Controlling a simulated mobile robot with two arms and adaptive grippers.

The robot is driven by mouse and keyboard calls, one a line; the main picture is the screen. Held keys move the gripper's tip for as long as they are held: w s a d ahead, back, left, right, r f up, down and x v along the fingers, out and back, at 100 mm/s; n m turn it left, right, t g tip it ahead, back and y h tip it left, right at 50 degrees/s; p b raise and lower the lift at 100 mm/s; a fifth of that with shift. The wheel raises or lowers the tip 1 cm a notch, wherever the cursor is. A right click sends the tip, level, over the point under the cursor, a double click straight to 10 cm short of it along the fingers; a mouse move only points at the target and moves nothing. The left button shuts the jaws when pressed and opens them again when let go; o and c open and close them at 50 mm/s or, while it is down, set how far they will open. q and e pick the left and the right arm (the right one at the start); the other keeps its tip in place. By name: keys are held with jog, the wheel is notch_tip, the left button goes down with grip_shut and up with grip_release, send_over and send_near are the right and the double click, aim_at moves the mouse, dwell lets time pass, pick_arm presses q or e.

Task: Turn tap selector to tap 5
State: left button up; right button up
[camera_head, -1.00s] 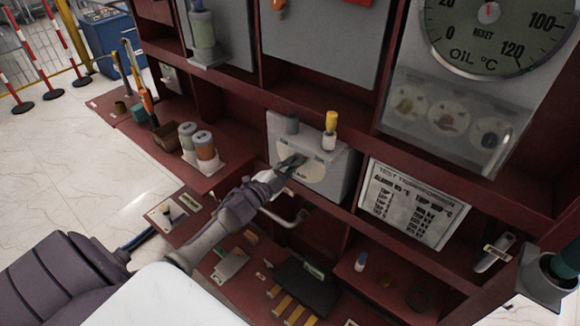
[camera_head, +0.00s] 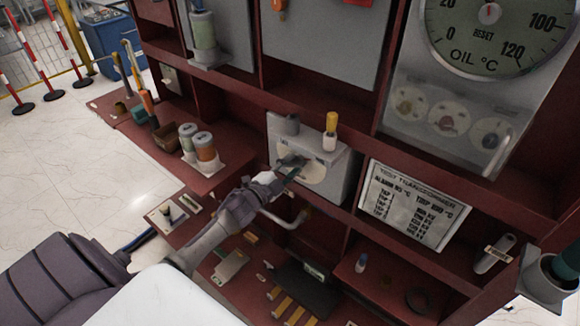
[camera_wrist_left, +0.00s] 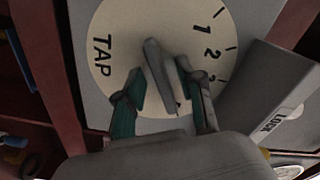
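The tap selector is a grey box (camera_head: 338,185) with a pale round dial (camera_head: 314,174) in the red cabinet. In the left wrist view the dial (camera_wrist_left: 110,25) shows the word TAP and the numbers 1, 2 and 3; its lower part is hidden. A grey bar-shaped knob (camera_wrist_left: 158,75) crosses its middle; I cannot tell which number it points at. My left gripper (camera_head: 288,174) is in front of the dial. Its teal-padded fingers (camera_wrist_left: 163,102) are open, one on each side of the knob's near end.
A grey block marked LOCK (camera_wrist_left: 262,90) sits beside the dial, close to one finger. A yellow-topped peg (camera_head: 331,125) stands on the box. A sign (camera_head: 412,205) is to the right, a bent grey handle (camera_head: 295,218) below. Two canisters (camera_head: 197,143) stand on the left shelf.

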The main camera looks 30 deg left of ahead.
pick_arm(q)
jog(key=s, duration=1.2)
jog(key=shift+a, duration=0.45)
jog(key=s+d+f+n+g+y, duration=0.1)
jog(key=s+f+n+g, duration=0.3)
jog(key=f, duration=0.6)
jog(key=s+d+f+n+g, duration=0.15)
jog(key=s+f, duration=0.35)
jog(key=f, duration=0.6)
jog(key=s+d+f+n+g+y, duration=0.1)
jog(key=s+f+n+g, duration=0.3)
jog(key=f, duration=0.6)
jog(key=s+d+f+g, duration=0.2)
jog(key=s+d+f, duration=0.2)
jog(key=s, duration=0.5)
jog(key=s+d+f+g, duration=0.3)
jog(key=s+f, duration=0.3)
jog(key=s, duration=0.3)
jog(key=s+d+f+n+g, duration=0.1)
jog(key=s+d+f+g, duration=0.1)
jog(key=s+d+f, duration=0.3)
jog(key=s, duration=0.4)
jog(key=shift+f+h, duration=0.35)
jog(key=shift+h, duration=0.05)
jog(key=shift+s+a+g, duration=0.1)
jog(key=shift+g, duration=0.15)
